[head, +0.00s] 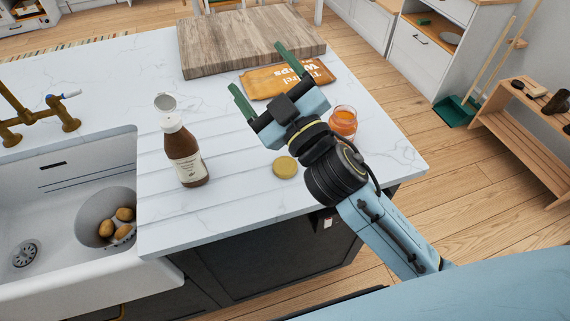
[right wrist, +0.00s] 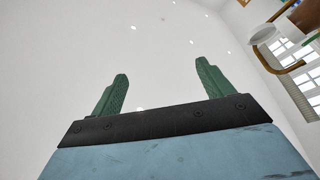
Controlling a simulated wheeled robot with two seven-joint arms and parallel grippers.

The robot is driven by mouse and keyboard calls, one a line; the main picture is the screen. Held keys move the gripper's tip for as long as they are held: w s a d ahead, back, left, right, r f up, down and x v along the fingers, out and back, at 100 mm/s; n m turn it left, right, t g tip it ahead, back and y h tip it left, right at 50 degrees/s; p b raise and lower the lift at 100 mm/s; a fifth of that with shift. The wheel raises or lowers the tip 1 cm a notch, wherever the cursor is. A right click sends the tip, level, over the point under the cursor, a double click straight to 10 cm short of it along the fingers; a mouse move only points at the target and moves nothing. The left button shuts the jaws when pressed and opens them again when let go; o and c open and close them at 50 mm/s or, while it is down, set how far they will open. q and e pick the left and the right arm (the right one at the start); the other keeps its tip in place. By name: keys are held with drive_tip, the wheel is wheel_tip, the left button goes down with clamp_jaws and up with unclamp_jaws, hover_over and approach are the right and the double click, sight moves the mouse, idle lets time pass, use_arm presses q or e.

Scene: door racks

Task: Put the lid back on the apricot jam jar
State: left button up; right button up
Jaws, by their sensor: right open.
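An open glass jar of orange jam (head: 343,121) stands on the white countertop, right of my right gripper's wrist. A gold round lid (head: 286,167) lies flat on the counter, left of and nearer than the jar, apart from it. My right gripper (head: 258,72) is open and empty above the counter, its green fingers spread and pointing away over the orange packet. In the right wrist view its fingers (right wrist: 160,85) show with nothing between them, against the ceiling. The wrist passes close to the jar and lid in the head view. My left gripper is not in view.
A brown bottle (head: 186,155) with a white cap stands left of the lid. An orange wraps packet (head: 262,84) and a wooden board (head: 225,48) lie behind. A sink (head: 65,185) with potatoes is at left. The counter's front right edge is close to the lid.

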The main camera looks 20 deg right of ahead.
drive_tip(key=s+a+r+n+g+y, duration=0.3)
drive_tip(key=a+n+g+y, duration=0.35)
drive_tip(key=n, duration=0.35)
drive_tip(key=s+a+r+n+g+y, duration=0.3)
drive_tip(key=a+n+g+y, duration=0.3)
drive_tip(key=n+y, duration=0.25)
drive_tip(key=s+a+f+n+g+h, duration=0.35)
drive_tip(key=f+n+g+h, duration=0.25)
drive_tip(key=f+n+g, duration=0.35)
drive_tip(key=w+d+f+n+h, duration=0.3)
drive_tip(key=w+d+f+h, duration=0.2)
drive_tip(key=d+f+h, duration=0.4)
drive_tip(key=w+d+r+h, duration=0.1)
drive_tip(key=w+d+h, duration=0.1)
drive_tip(key=d, duration=0.3)
drive_tip(key=w+d+r+m+t+h, duration=0.1)
drive_tip(key=w+d+h, duration=0.1)
drive_tip(key=d+h, duration=0.3)
drive_tip(key=shift+w+d+t, duration=0.3)
drive_tip(key=shift+w+d, duration=0.1)
drive_tip(key=shift+d, duration=0.05)
